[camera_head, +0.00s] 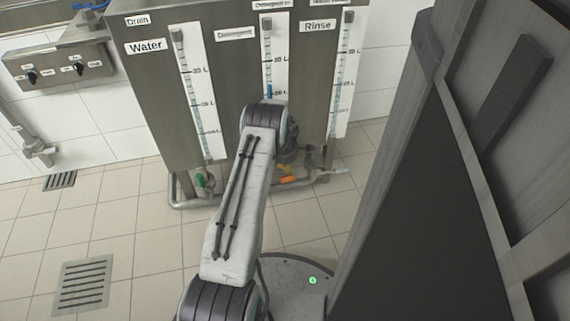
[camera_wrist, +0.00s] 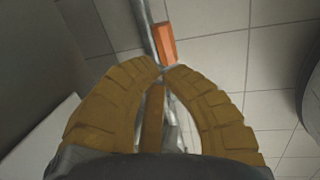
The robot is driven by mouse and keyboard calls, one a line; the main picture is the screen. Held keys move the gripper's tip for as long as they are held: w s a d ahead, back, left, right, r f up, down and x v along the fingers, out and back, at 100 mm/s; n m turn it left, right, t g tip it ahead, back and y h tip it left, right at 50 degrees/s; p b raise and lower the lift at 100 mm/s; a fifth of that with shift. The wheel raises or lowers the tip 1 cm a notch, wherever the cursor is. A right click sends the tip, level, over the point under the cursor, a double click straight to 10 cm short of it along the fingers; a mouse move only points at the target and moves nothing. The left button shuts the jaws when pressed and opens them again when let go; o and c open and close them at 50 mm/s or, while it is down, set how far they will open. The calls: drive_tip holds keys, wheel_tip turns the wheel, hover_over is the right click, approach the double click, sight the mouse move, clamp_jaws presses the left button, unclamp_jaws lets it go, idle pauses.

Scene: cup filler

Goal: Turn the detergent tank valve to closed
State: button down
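The detergent tank (camera_head: 236,60) is the middle section of a grey metal cabinet, with a "Detergent" label and a level gauge. An orange valve handle (camera_head: 288,180) sits low below it, partly behind my arm in the head view. In the wrist view the orange handle (camera_wrist: 166,43) lies just beyond my fingertips, beside a grey pipe. My gripper (camera_wrist: 163,69) has its two brown fingers brought together at the tips, with nothing clearly held between them. Contact with the handle cannot be told. In the head view my gripper is mostly hidden behind my arm.
The rinse tank (camera_head: 315,60) is at right. A control panel (camera_head: 60,70) is on the left wall. A floor drain (camera_head: 83,285) lies in open tiled floor at left.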

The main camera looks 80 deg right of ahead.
sight(278, 181)
drive_tip(key=shift+b+x, duration=1.3)
drive_tip(key=shift+x, duration=1.5)
